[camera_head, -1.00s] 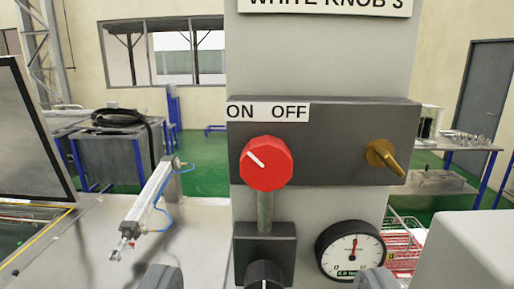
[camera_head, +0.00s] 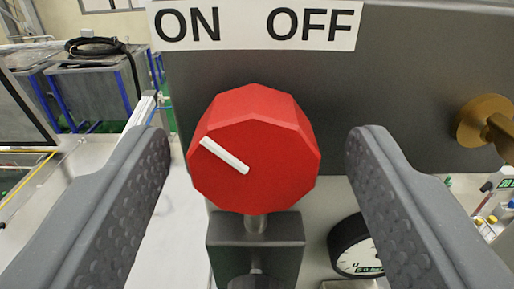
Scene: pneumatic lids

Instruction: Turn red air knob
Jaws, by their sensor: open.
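The red air knob (camera_head: 255,140) is a faceted red knob in the middle of the view, on a dark grey panel (camera_head: 400,80). Its white pointer line slants to the upper left, toward the ON word of the ON/OFF label (camera_head: 257,25) above it. My gripper (camera_head: 260,150) is open, one ridged grey finger on each side of the knob. I cannot tell how far the fingertips reach in depth.
A brass valve handle (camera_head: 488,124) sticks out at the right of the panel. Below the knob is a dark block (camera_head: 255,238), with a round gauge (camera_head: 352,247) to its right, partly behind my right finger. Benches and a coiled black hose (camera_head: 95,46) stand in the left background.

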